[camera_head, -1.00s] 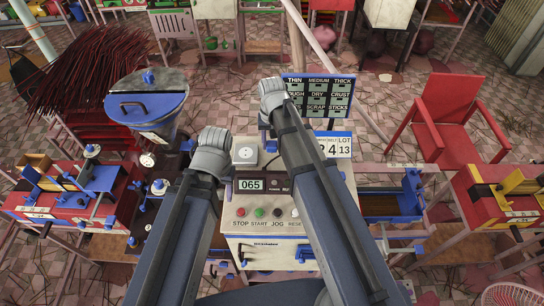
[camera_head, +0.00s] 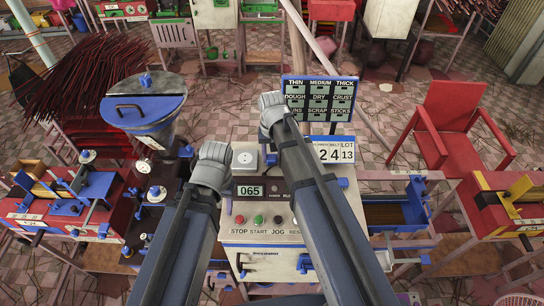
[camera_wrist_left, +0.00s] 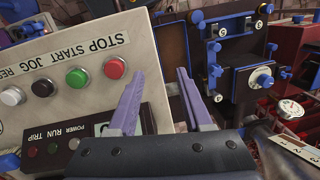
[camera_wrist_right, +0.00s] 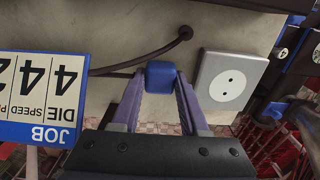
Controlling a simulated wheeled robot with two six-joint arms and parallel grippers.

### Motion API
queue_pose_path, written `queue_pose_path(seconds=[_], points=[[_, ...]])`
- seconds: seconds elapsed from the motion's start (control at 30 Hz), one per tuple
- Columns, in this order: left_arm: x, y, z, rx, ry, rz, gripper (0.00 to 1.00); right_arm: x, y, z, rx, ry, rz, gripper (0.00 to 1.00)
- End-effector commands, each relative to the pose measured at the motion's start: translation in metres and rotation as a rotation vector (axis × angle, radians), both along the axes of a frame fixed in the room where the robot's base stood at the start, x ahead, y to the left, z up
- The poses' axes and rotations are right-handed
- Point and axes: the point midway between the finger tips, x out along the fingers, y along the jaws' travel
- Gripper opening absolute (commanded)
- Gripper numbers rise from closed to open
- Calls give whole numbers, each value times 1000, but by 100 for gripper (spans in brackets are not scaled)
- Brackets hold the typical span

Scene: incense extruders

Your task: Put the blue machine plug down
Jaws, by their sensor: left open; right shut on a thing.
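The blue machine plug (camera_wrist_right: 160,75) sits between the closed fingertips of my right gripper in the right wrist view. A dark cable runs beside it to a hole in the pale panel. The plug is off the white two-hole socket (camera_wrist_right: 230,80), which lies just to its right. In the head view my right gripper (camera_head: 272,108) is above the console's upper part, its wrist hiding the plug. The socket also shows there (camera_head: 245,157). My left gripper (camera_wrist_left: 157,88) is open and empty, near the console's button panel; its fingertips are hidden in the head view.
The console's button panel (camera_head: 265,220) carries several coloured buttons below the "065" display (camera_head: 250,190). A job sign (camera_head: 333,150) stands right of the socket. A blue-lidded hopper (camera_head: 145,110) is at left, a red chair (camera_head: 450,120) at right.

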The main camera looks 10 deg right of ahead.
Motion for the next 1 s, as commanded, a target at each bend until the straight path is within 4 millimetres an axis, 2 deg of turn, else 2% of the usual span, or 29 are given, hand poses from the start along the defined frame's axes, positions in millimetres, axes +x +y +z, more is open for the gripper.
queue_pose_path(seconds=[0.37,0.4,0.63,1.0], points=[[0,0,-8,0,0,-2,50,0,0,-8,0,0,0,0],[0,0,-8,0,0,-2,50,0,0,-8,0,0,0,48],[0,0,-8,0,0,-2,50,0,0,-8,0,0,0,74],[0,0,-5,0,0,-2,50,0,0,-5,0,0,0,74]])
